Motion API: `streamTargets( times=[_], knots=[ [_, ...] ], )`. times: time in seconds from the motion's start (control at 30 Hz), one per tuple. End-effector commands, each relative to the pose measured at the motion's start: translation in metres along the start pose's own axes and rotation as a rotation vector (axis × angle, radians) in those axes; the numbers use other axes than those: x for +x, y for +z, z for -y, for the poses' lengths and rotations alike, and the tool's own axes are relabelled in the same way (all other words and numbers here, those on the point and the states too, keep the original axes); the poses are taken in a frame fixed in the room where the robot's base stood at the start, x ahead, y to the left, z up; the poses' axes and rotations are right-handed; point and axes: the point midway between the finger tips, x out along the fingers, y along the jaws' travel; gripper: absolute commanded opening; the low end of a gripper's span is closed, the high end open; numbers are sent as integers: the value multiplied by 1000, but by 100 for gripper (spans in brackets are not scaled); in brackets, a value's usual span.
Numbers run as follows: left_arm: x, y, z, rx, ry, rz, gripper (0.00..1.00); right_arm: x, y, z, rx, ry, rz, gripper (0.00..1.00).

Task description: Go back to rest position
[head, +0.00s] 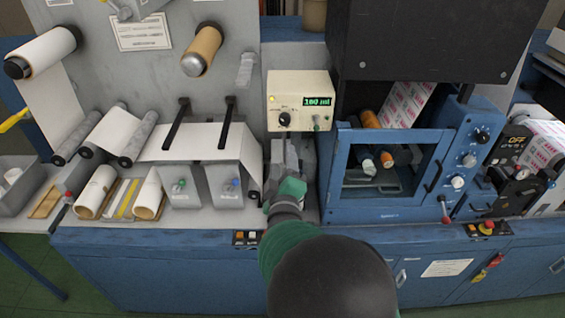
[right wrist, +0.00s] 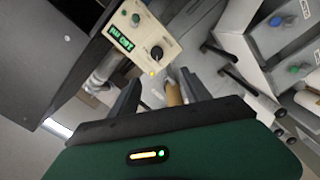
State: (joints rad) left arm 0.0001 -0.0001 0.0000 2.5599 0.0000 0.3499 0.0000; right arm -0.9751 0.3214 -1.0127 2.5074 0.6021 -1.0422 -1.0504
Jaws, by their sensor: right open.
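My right gripper (head: 285,160) reaches in from the bottom middle of the head view, in front of the machine and just below the cream control box (head: 300,98). In the right wrist view its two dark fingers (right wrist: 160,90) are spread, with nothing held between them. The cream box (right wrist: 140,40) shows there beyond the fingers, with a lit green display and a black knob. A cardboard-coloured roll (right wrist: 174,92) shows between the fingers, farther off. My left gripper is in neither view.
Left of my right gripper are grey blocks with green and blue knobs (head: 178,186) and white rolls (head: 97,190). Close on its right is the blue cabinet with a window (head: 333,170). A blue bench front (head: 150,265) runs below. A dark housing (head: 425,40) overhangs at upper right.

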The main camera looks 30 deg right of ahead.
Motion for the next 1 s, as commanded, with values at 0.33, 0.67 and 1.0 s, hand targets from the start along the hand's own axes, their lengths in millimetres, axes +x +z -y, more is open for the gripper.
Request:
streamTargets(
  times=[0.33,0.67,1.0],
  knots=[
    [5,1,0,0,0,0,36,0,6,12,22,-35,11,55],
    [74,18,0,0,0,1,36,-90,88,231,465,-783,401,55],
    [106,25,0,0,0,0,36,-211,151,272,496,-1047,909,55]
  ],
)
